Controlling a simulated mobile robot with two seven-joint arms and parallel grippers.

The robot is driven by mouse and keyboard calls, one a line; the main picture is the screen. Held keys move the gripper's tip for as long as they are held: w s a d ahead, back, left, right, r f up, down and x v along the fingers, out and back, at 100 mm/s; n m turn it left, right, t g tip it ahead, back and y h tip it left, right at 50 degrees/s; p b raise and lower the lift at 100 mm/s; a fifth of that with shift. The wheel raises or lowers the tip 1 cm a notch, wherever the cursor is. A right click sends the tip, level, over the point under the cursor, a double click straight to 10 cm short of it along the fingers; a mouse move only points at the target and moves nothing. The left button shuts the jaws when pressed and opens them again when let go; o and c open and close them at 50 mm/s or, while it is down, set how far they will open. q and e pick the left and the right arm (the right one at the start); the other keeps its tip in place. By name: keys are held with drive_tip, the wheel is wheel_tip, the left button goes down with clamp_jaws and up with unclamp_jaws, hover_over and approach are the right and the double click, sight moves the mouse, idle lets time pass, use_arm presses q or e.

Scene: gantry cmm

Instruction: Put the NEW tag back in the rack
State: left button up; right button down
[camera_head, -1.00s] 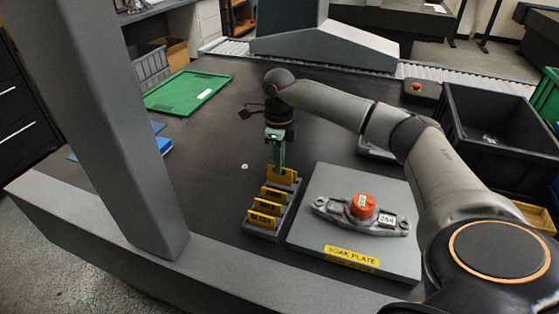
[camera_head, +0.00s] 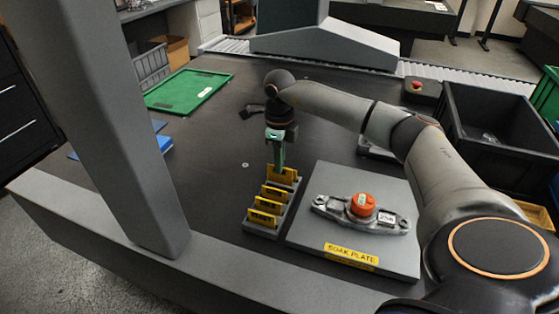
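The tag rack (camera_head: 261,229) is a grey block with slots, left of the soak plate. Yellow tags (camera_head: 266,206) stand in its front and middle slots; their lettering is too small to read. My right gripper (camera_head: 279,169) points down over the rack's rear end. Its narrow green fingers appear shut on a yellow tag (camera_head: 288,175) at the rear slot. I cannot read this tag or tell whether it is fully seated. My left gripper is not in view.
The grey soak plate (camera_head: 320,181) bears a metal part with an orange cap (camera_head: 362,204). A black bin (camera_head: 490,117) stands at right. A green tray (camera_head: 186,90) lies at back left. A grey column (camera_head: 125,130) rises at left. The table between tray and rack is mostly clear.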

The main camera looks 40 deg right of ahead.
sight(280, 183)
drive_tip(key=shift+f, duration=0.75)
idle(0.8)
drive_tip(key=shift+f, duration=0.4)
drive_tip(key=shift+f+b, duration=0.15)
drive_tip(key=shift+b, duration=0.15)
drive_tip(key=shift+f, duration=0.35)
drive_tip(key=shift+f, duration=0.1)
idle(0.4)
drive_tip(key=c, duration=0.7)
unclamp_jaws()
